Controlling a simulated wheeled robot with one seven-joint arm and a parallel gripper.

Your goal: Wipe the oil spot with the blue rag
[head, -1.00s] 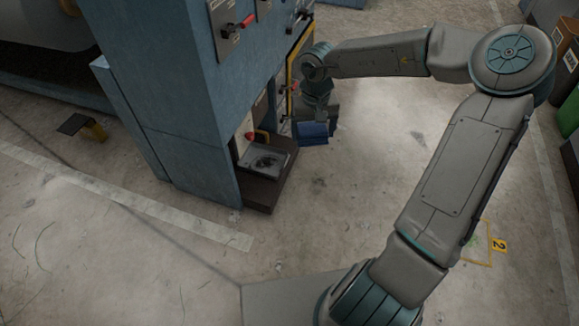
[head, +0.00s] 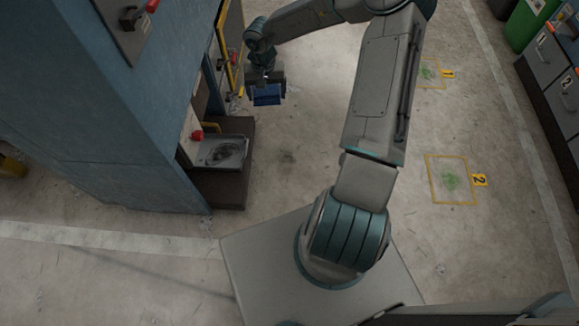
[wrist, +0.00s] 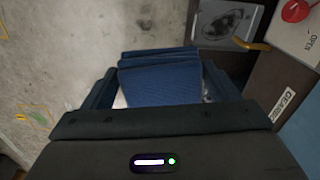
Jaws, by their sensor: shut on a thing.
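The blue rag (head: 267,96) is folded and held in my gripper (head: 264,80), beside the machine. In the wrist view the rag (wrist: 160,84) fills the space between the dark fingers. A dark oil spot (head: 221,153) lies on a grey metal tray (head: 239,146) at the foot of the blue machine. The rag is apart from the spot, up and to the right of it in the head view. The spot also shows near the top of the wrist view (wrist: 219,24), clear of the rag.
The blue machine (head: 100,110) stands left of the tray, with a red knob (head: 197,135) and yellow handle beside the tray. An open yellow-edged door (head: 230,45) is close to my gripper. Floor right of the tray is mostly clear, with a yellow-marked square (head: 451,181) farther right.

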